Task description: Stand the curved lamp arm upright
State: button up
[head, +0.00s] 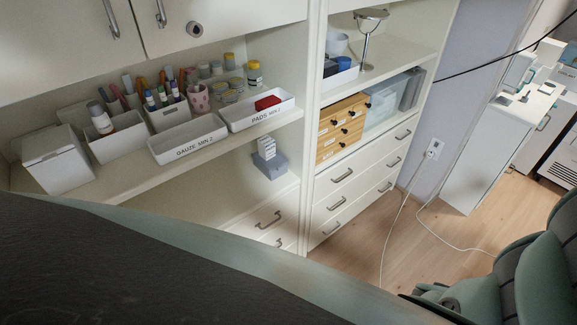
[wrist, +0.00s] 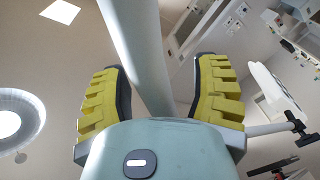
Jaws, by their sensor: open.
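In the wrist view, my gripper (wrist: 158,75) is open, with a yellow ribbed pad on each side. A thick, smooth pale tube (wrist: 135,40), which looks like the lamp arm, runs from the top edge down between the two pads. The pads stand apart from it, with a wider gap on the right. Its lower end is hidden behind my gripper's housing, and its upper end is out of frame. I cannot tell its true tilt. Neither my gripper nor this tube shows in the head view.
In the head view, a shelf unit (head: 365,75) with trays and drawers stands behind. Green padded couch sections (head: 545,270) are at lower right. A white cable (head: 440,238) lies on the wooden floor. In the wrist view, a white rod with a black knob (wrist: 298,127) is at right.

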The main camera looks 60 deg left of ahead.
grip_shut()
dwell(0.3)
dwell(0.5)
